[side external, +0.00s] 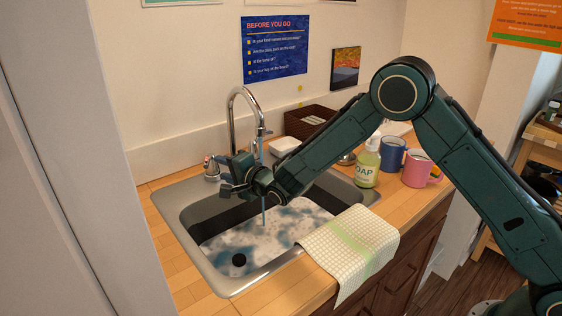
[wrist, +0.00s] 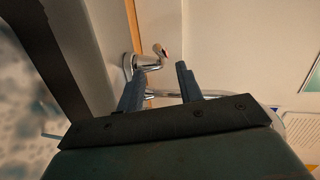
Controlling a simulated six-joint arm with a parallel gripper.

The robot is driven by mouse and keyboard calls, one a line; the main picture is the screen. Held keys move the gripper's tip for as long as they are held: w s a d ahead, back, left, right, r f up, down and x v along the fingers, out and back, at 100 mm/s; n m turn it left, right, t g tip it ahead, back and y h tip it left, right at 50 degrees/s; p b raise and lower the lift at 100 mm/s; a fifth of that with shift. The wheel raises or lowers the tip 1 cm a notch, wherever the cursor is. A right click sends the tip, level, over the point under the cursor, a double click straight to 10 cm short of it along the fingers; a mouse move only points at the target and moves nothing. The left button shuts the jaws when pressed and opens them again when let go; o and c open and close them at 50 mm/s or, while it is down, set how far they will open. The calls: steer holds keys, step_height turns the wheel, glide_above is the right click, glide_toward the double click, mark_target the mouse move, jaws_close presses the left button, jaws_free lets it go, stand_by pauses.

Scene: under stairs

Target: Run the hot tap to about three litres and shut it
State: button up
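The chrome tap (side external: 233,112) arches over the steel sink (side external: 181,237). A thin bluish stream (side external: 263,212) runs from its spout, partly hidden by my arm, into sudsy water (side external: 285,224). A tap handle with a red mark (side external: 210,164) stands at the back left of the sink; it also shows in the wrist view (wrist: 159,51). My gripper (side external: 226,182) is over the sink's left part, close to this handle. In the wrist view my gripper (wrist: 160,75) has its two fingers apart and nothing between them; the handle appears just beyond the fingertips. I cannot tell whether they touch.
A dark round thing (side external: 239,259) shows in the foam near the front. A checked cloth (side external: 350,245) hangs over the front edge. A soap bottle (side external: 367,167), a blue mug (side external: 391,154) and a pink mug (side external: 418,171) stand right of the sink. A brown basket (side external: 310,121) is behind.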

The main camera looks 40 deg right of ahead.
mark_target(208, 160)
steer(key=shift+x, duration=4.15)
jaws_close()
